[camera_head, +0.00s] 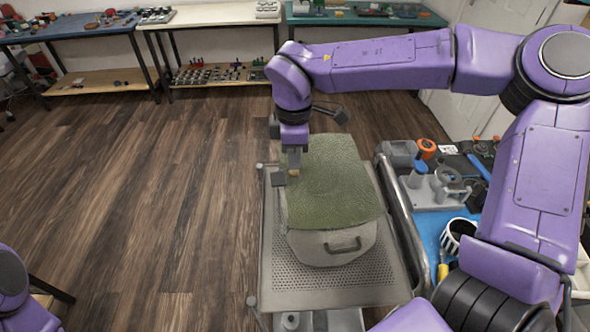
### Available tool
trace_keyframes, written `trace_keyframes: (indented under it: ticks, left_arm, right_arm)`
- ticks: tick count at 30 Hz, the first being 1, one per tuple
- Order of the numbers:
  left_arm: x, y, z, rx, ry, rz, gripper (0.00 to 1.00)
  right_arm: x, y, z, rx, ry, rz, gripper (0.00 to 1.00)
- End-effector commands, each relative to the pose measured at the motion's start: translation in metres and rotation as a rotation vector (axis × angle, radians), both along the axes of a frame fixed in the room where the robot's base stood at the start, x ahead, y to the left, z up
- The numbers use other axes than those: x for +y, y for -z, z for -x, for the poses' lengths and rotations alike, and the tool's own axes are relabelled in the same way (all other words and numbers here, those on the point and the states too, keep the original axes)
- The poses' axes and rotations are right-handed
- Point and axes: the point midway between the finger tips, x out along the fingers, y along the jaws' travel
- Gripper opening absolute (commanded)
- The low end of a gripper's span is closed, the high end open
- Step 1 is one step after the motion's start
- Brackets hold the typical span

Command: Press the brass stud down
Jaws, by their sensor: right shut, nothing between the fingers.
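My right gripper (294,163) is shut and empty, pointing down at the left edge of a green textured cover (335,185). A small brass-coloured spot (294,173) shows right at its fingertips. It may be the brass stud, but it is too small to be sure, and I cannot tell whether the fingers touch it. The cover lies on a pale grey case (318,250) with a dark handle on its front. My left gripper is not in view.
The case stands on a perforated metal cart top (277,272). The wooden floor at left is clear. Workbenches line the back wall.

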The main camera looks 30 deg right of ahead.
Motion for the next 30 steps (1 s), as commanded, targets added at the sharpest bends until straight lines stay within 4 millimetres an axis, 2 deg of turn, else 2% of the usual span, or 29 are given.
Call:
trace_keyframes:
  ticks: [11,30]
  left_arm:
    - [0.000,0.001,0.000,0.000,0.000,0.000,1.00]
    - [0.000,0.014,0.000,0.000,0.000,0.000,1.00]
  right_arm:
    - [0.000,0.001,0.000,0.000,0.000,0.000,0.00]
    - [0.000,0.014,0.000,0.000,0.000,0.000,0.00]
